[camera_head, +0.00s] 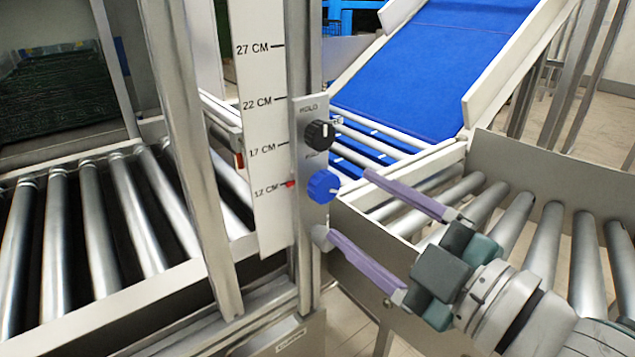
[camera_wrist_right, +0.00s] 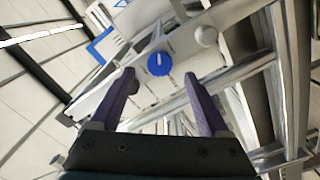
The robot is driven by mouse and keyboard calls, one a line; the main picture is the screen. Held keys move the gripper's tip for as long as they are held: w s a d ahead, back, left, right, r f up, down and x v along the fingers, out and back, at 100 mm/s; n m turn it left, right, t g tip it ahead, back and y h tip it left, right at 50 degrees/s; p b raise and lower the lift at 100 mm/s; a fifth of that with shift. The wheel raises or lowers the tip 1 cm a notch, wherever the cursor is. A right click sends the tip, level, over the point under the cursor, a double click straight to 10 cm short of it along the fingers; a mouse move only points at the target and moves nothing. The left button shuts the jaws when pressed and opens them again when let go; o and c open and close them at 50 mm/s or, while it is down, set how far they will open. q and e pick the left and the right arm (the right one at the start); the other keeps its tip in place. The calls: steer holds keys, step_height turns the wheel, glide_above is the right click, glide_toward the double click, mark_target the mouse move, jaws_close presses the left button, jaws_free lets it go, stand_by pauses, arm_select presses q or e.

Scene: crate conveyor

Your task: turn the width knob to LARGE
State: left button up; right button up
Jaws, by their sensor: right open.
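A narrow control panel (camera_head: 309,110) on the upright post carries a black knob (camera_head: 319,135) above a blue knob (camera_head: 323,186). The upper label looks like "HOLD"; the lower label is too small to read. A light mark shows on the blue knob's right side. My right gripper (camera_head: 345,205) is open and empty, its purple fingers pointing toward the panel at about the blue knob's height. In the right wrist view, the blue knob (camera_wrist_right: 159,63) appears between and beyond the fingertips (camera_wrist_right: 159,77), with no visible contact. My left gripper is out of view.
A white scale (camera_head: 262,120) marked in CM stands left of the panel, with a red pointer (camera_head: 291,184) near 12 CM. Roller conveyors lie left (camera_head: 85,235) and right (camera_head: 540,235). A blue sloped belt (camera_head: 440,70) is behind. A metal side wall runs below my right gripper.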

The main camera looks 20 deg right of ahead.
steer(key=shift+v, duration=2.3)
steer(key=s+d+f+m+g+h+p, duration=0.2)
steer(key=s+m+g+h+p, duration=0.3)
steer(key=s+m+g, duration=0.95)
step_height(320, 180, up, 38)
steer(key=s+n+t+h+p, duration=0.1)
steer(key=s+n+p, duration=0.1)
steer(key=p, duration=3.4)
steer(key=shift+f+p, duration=0.25)
steer(key=shift+p, duration=0.15)
steer(key=shift+s+a, duration=0.1)
